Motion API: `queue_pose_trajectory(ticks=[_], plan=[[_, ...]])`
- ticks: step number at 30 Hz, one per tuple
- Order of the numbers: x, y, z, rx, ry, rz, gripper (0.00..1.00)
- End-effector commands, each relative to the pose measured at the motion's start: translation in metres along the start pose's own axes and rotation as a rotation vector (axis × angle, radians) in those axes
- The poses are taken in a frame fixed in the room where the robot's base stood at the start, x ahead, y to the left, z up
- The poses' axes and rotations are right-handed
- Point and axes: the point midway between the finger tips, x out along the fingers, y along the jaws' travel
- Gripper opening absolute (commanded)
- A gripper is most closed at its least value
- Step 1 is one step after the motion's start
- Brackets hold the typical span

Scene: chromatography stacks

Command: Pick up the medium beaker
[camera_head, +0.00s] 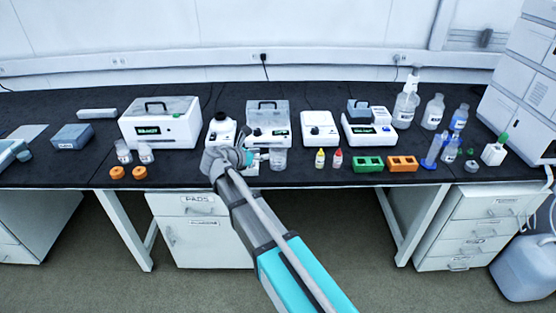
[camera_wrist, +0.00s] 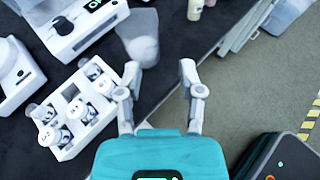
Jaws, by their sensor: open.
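A clear beaker (camera_head: 278,159) stands on the black bench, in front of the white instruments. It also shows in the wrist view (camera_wrist: 138,38), translucent and upright, beyond my fingertips and nearer the left one. I take it for the medium beaker; no size label is readable. My gripper (camera_wrist: 159,68) is open with nothing between its fingers. In the head view my gripper (camera_head: 254,158) is just left of the beaker, partly hidden by my own arm. I cannot tell whether the left finger touches the beaker.
A white rack with several vials (camera_wrist: 72,112) lies left of my gripper in the wrist view. Behind the beaker stands a white instrument (camera_head: 268,132). Yellow (camera_head: 320,158) and red (camera_head: 338,158) small bottles stand to its right, then a green rack (camera_head: 368,164).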

Motion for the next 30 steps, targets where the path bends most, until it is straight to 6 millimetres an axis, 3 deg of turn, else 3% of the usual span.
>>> queue_pose_trajectory(ticks=[18,30], plan=[[0.076,0.001,-0.003,0.002,0.001,-0.001,0.49],[0.084,0.001,-0.001,0.002,0.001,0.000,0.49]])
